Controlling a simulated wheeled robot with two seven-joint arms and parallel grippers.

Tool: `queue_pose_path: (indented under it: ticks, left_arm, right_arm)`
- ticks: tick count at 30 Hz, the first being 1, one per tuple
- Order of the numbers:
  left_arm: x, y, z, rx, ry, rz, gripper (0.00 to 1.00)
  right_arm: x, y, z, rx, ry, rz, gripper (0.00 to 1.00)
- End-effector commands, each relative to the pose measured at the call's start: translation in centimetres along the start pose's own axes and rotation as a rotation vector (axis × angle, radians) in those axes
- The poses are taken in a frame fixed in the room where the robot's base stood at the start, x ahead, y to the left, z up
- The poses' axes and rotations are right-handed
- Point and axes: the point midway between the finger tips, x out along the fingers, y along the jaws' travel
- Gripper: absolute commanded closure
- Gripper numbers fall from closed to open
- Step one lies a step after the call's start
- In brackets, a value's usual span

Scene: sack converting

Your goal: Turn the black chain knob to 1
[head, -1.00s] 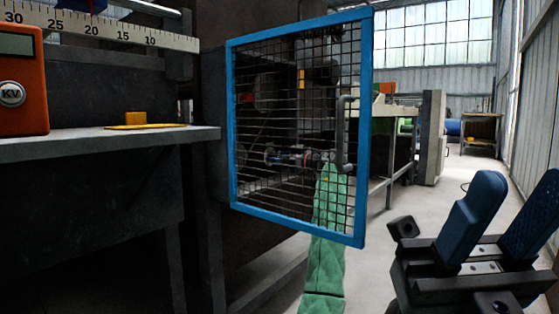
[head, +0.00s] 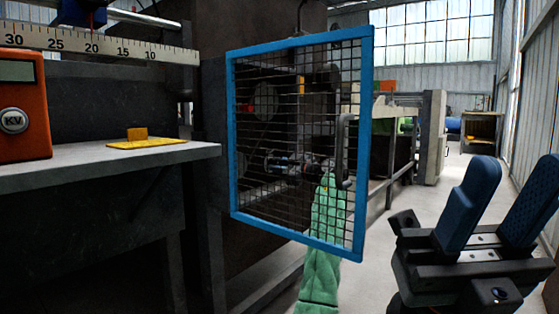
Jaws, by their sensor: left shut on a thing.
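Behind the mesh, dark machine parts (head: 290,163) show, partly hidden by the wires.
A grey handle (head: 343,150) is on the guard's right side. A green strip (head: 322,265) runs down below it. At left are a metal shelf (head: 60,180), an orange KV box (head: 22,105), a yellow piece (head: 145,143) and a ruler (head: 70,43). An open floor aisle lies behind the gripper.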

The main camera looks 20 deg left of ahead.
Motion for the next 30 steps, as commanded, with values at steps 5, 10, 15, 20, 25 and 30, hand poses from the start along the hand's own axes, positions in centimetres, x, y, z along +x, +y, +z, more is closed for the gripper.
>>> queue_pose_path:
  ticks: [5,10,15,20,25,30]
  left_arm:
    - [0.0,0.07,-0.21,-0.168,0.006,0.001,0.98]
    - [-0.04,-0.02,-0.08,-0.33,0.01,0.001,0.98]
    - [-0.05,-0.1,0.04,-0.491,0.015,0.002,0.98]
    - [-0.02,-0.17,0.14,-0.643,0.02,0.003,0.98]
    - [-0.02,-0.23,0.23,-0.803,0.024,0.003,0.98]
    - [-0.05,-0.26,0.31,-0.951,0.029,0.003,0.99]
  right_arm:
    - [1.2,0.07,0.72,-0.002,-0.008,-0.003,0.64]
    - [1.56,0.04,1.04,-0.001,-0.016,-0.006,0.64]
    - [1.6,0.01,1.19,-0.001,-0.022,-0.007,0.64]
    - [1.43,-0.01,1.11,-0.001,-0.022,-0.006,0.64]
    - [1.13,-0.02,0.86,0.0,-0.017,-0.005,0.64]
    - [0.77,-0.04,0.57,0.001,-0.011,-0.003,0.64]
